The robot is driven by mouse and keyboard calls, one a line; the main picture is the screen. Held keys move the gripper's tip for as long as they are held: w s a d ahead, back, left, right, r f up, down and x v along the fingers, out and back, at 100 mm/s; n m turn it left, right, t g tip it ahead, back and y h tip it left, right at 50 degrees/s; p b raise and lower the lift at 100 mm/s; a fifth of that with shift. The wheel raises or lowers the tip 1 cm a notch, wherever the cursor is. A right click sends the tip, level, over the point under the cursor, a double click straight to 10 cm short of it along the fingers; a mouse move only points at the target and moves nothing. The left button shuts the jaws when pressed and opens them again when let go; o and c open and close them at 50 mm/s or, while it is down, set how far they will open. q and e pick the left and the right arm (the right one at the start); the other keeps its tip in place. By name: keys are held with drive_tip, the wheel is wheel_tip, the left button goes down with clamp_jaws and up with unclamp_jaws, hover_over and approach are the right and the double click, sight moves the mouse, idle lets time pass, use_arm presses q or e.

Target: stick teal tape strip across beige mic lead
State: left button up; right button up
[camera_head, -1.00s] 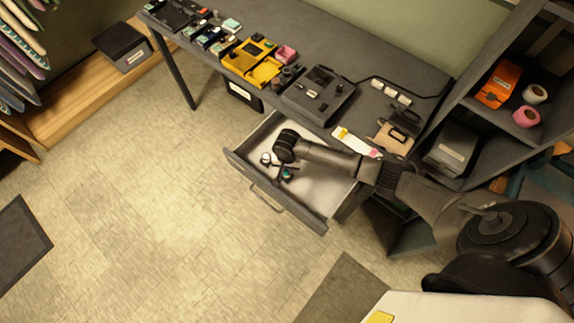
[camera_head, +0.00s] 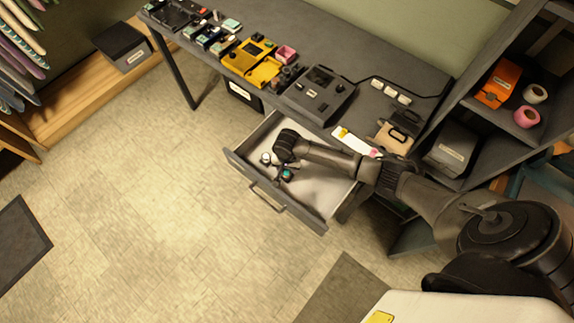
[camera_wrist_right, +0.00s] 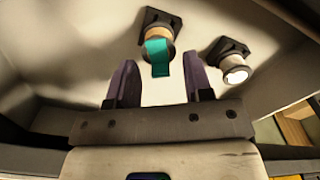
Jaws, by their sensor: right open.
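The teal tape (camera_wrist_right: 158,58) hangs as a short flap from a tan-cored roll on a dark holder, inside the open drawer (camera_head: 318,223). A small spot of the teal tape (camera_head: 287,173) shows in the head view, just below my right wrist. My right gripper (camera_wrist_right: 160,88) is open and empty, its two dark fingers pointing at the holder. In the wrist picture the teal flap lies between and just beyond the fingertips. I cannot pick out a beige mic lead in either view. My left gripper is not in view.
A white roll on a second holder (camera_wrist_right: 235,70) stands right of the teal one. The drawer walls surround both. The desk (camera_head: 350,38) above carries a grey console (camera_head: 318,95), a yellow device (camera_head: 250,60) and white blocks on a dark cable (camera_head: 390,92). Shelves stand at right.

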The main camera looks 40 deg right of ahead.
wheel_tip(320, 180, up, 14)
drive_tip(key=p, duration=0.1)
idle(0.5)
drive_tip(key=shift+f, duration=0.1)
